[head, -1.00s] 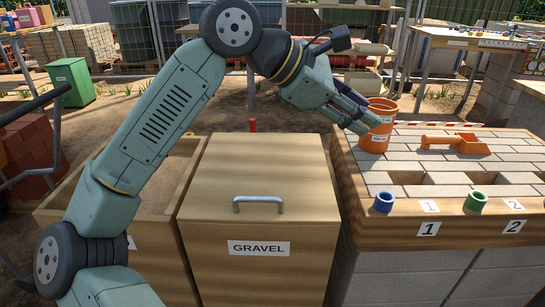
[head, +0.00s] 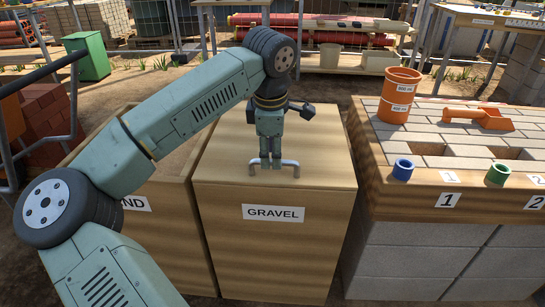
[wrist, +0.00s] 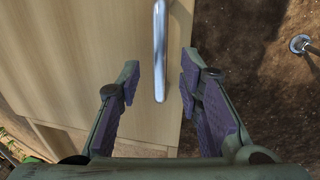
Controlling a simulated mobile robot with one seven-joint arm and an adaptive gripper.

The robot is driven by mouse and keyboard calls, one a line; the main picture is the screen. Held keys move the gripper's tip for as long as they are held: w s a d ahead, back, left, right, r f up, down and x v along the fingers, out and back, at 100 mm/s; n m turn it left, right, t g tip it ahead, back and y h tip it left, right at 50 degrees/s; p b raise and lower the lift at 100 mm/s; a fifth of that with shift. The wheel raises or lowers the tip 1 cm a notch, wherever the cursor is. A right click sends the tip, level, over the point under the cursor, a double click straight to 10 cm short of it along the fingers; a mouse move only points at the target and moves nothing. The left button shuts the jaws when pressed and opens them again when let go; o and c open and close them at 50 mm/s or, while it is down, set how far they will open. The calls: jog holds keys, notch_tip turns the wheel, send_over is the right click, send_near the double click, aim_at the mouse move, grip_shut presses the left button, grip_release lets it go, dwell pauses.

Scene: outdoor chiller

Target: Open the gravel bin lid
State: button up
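The gravel bin (head: 274,245) is a wooden box with a white GRAVEL label, standing in the middle of the head view. Its wooden lid (head: 325,160) is shut, with a silver bar handle (head: 287,163) near the front edge. My gripper (head: 270,166) is over the lid at the handle, pointing down. In the wrist view my gripper (wrist: 165,85) is open, its two dark-padded fingers apart. The handle also shows there (wrist: 159,55), its lower end between the fingers in the picture. Whether the fingers touch it cannot be told.
An open sand bin (head: 165,235) adjoins on the left, partly behind my arm. A green bin (head: 88,56) stands at back left.

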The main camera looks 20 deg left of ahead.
jog(key=shift+w+f, duration=0.15)
jog(key=shift+f, duration=0.6)
jog(key=shift+c, duration=0.4)
grip_shut()
